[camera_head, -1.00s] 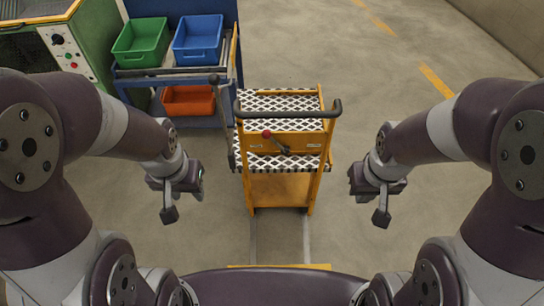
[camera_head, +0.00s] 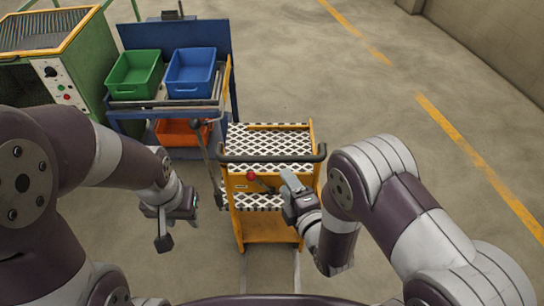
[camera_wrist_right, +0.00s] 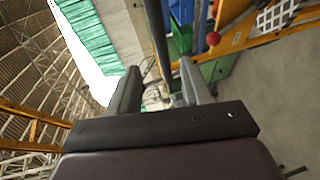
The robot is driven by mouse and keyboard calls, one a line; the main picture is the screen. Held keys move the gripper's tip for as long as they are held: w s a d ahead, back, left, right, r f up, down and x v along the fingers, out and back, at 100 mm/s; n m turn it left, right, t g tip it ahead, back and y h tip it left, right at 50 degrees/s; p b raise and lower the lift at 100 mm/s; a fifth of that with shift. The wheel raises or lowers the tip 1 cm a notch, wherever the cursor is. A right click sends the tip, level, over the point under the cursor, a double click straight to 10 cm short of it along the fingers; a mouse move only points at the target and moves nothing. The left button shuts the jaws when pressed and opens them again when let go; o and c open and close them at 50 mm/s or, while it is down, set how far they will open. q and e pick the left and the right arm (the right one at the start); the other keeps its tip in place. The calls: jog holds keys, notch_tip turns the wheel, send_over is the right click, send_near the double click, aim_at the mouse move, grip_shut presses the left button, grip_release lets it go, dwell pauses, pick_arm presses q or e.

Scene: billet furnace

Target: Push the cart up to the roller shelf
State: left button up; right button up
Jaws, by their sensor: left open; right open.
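The orange cart (camera_head: 265,230) has checkered decks, a black push handle (camera_head: 262,158) across its near end and a lever with a red knob (camera_head: 251,176). My right gripper (camera_head: 290,182) is open just on the near side of the handle, at its right half. In the right wrist view, a dark bar (camera_wrist_right: 157,35), apparently the handle, runs between the open fingers; contact cannot be told. The red knob (camera_wrist_right: 213,38) shows beside it. My left gripper (camera_head: 178,224) is open and empty, left of the cart. The blue rack (camera_head: 225,40), possibly the roller shelf, stands beyond the cart to the left.
The rack carries a green bin (camera_head: 134,74) and a blue bin (camera_head: 191,72), with an orange bin (camera_head: 178,132) below. A green machine (camera_head: 70,75) stands left of it. The floor to the right is clear, with a yellow dashed line (camera_head: 450,131).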

aim_at(273, 162)
jog(key=x, duration=1.1)
jog(key=shift+d+f, duration=0.1)
grip_shut()
